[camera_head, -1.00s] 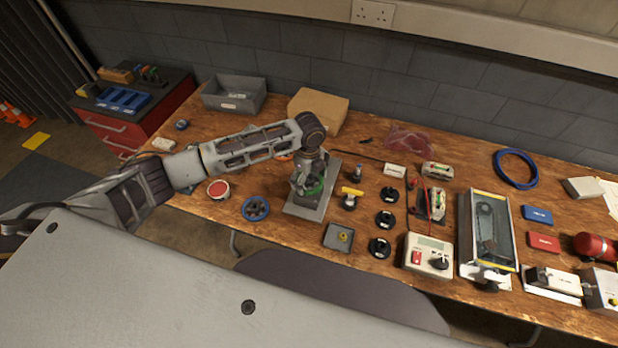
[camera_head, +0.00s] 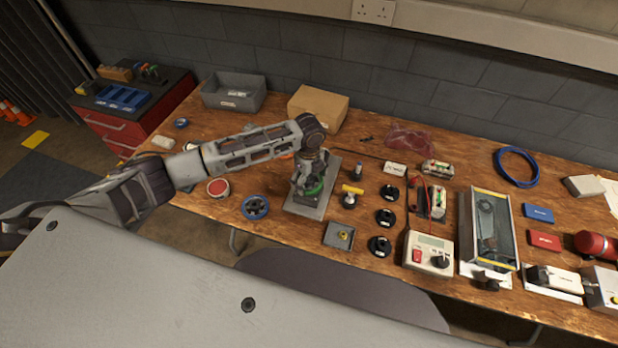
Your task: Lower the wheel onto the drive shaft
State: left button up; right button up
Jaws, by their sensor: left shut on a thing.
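My left gripper (camera_head: 306,186) points down over a grey base plate (camera_head: 304,207) near the middle of the bench. The wheel is over the plate. The drive shaft is hidden by the gripper and wheel, so I cannot tell whether the wheel touches it. A blue wheel (camera_head: 255,207) lies on the bench to the left of the plate. My right gripper is not in view.
Right of the plate stand a yellow-handled tool (camera_head: 351,194) and several black discs (camera_head: 385,217). A small grey tray (camera_head: 339,236) is in front. A cardboard box (camera_head: 318,107) and grey bin (camera_head: 234,93) stand behind.

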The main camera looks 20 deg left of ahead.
pick_arm(q)
jog(key=shift+f, duration=0.65)
dwell(0.4)
jog(key=shift+f, duration=0.15)
dwell(0.7)
jog(key=o, duration=1)
jog(key=shift+f, duration=0.1)
jog(key=shift+c, duration=0.7)
jog(key=shift+r+p, duration=1.5)
jog(key=shift+r, duration=0.1)
jog(key=shift+r+p, duration=1)
jog(key=shift+r, duration=0.5)
